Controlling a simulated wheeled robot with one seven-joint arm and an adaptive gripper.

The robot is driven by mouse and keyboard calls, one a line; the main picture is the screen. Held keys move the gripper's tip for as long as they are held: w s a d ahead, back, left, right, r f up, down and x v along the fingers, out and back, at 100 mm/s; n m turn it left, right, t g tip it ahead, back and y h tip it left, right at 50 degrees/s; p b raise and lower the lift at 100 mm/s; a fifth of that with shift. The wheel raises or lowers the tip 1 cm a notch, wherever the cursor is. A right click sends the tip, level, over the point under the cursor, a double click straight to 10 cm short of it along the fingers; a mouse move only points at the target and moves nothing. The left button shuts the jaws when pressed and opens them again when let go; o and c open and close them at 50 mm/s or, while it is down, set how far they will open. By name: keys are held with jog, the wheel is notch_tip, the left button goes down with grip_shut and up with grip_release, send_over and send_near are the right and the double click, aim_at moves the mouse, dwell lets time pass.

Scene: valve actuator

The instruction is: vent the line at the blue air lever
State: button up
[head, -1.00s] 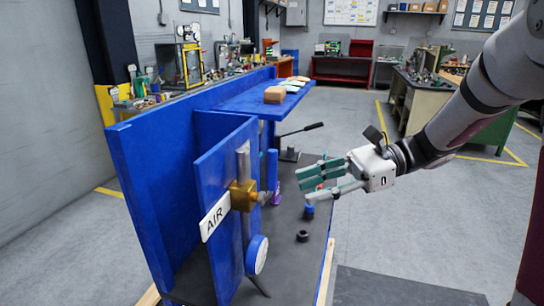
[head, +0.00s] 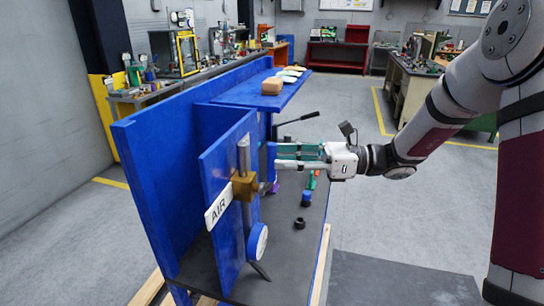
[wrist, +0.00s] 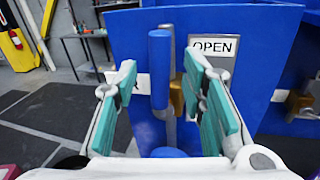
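The blue air lever (wrist: 159,70) stands upright in the wrist view, between my two green-padded fingers. My gripper (head: 277,159) is open around it, with a gap on both sides. In the head view the lever (head: 271,160) shows at my fingertips, partly hidden by them. The brass valve body (head: 244,187) sits on a grey vertical pipe on the blue panel (head: 228,170). It also shows behind the lever in the wrist view (wrist: 177,96). A white AIR sign (head: 218,206) is fixed at the panel's edge. An OPEN sign (wrist: 213,45) is on the panel face.
A round blue-rimmed gauge (head: 257,243) is low on the panel. A blue shelf (head: 245,98) with a brown block (head: 272,85) is above and behind. A black ring (head: 299,222) and a blue-topped piece (head: 306,198) stand on the dark bench top.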

aim_at(271, 159)
jog(key=shift+w+a, duration=0.15)
jog(key=shift+a, duration=0.75)
jog(key=shift+w+a, duration=0.1)
jog(key=shift+a, duration=0.8)
grip_shut()
